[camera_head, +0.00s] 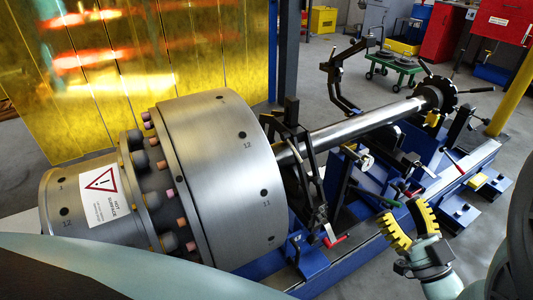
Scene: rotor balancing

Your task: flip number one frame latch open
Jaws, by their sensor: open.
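A large steel rotor (225,165) with a long shaft (355,127) lies across a blue balancing stand. A black bearing frame (298,165) stands around the shaft just right of the drum. A small lever with a red handle (334,241) sits at this frame's foot. A second dark frame arm (340,75) stands raised behind the shaft. No number is readable on either frame, so I cannot tell which is number one. My gripper (409,223), with yellow ribbed finger pads, is open and empty in this view. It appears right of the red-handled lever and apart from it.
The blue stand (375,255) runs along under the shaft. More levers, one with a red grip (412,192), line its right part. A warning sign (105,195) is on the rotor's left end. Yellow panels (150,60) stand behind; a yellow post (512,85) is at right.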

